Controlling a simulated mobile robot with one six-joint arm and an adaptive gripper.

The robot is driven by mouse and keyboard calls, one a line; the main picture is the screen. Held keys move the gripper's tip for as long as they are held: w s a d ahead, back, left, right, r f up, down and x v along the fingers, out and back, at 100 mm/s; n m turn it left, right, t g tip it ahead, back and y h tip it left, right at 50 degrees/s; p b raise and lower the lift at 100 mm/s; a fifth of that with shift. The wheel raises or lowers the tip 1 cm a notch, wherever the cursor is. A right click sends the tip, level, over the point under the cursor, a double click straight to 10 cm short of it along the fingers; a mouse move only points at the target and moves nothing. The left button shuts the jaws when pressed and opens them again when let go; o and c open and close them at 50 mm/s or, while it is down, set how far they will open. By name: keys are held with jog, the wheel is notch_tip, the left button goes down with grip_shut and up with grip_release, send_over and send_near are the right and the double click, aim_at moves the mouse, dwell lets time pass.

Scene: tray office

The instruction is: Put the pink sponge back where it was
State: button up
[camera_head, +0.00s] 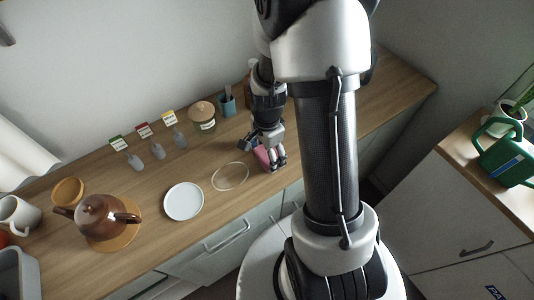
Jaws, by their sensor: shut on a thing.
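The pink sponge (262,157) is between the fingers of my gripper (271,163), low over the wooden counter near its front edge. My gripper is shut on the sponge and hides part of it. I cannot tell whether the sponge touches the counter. A thin pale ring outline (230,176) lies on the counter just left of my gripper. A white round plate (184,201) lies further left.
A brown teapot (96,215) stands on a round wooden board at the left.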

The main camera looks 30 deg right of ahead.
jog(key=shift+r, duration=0.1)
jog(key=o, duration=1)
jog(key=s+a+r+n+t+p, duration=0.1)
jog(key=a+r+n+p, duration=0.15)
jog(key=r, duration=0.55)
jog(key=s+a+r+n+p, duration=0.1)
jog(key=s+r+n, duration=0.15)
jog(key=r, duration=0.55)
jog(key=s+a+r+n+t+p, duration=0.1)
jog(key=a+r+n, duration=0.15)
jog(key=r, duration=0.55)
jog(key=s+a+r+n+t, duration=0.1)
jog(key=s+r+n, duration=0.1)
jog(key=s+n, duration=0.1)
jog(key=s+a+r+n, duration=0.2)
jog(key=s+n, duration=0.1)
jog(key=s+a+r+n+t, duration=0.1)
jog(key=s+r+n, duration=0.2)
jog(key=n, duration=0.1)
jog(key=shift+a+r+t, duration=0.1)
jog(key=shift+a+t, duration=0.05)
jog(key=shift+t, duration=0.15)
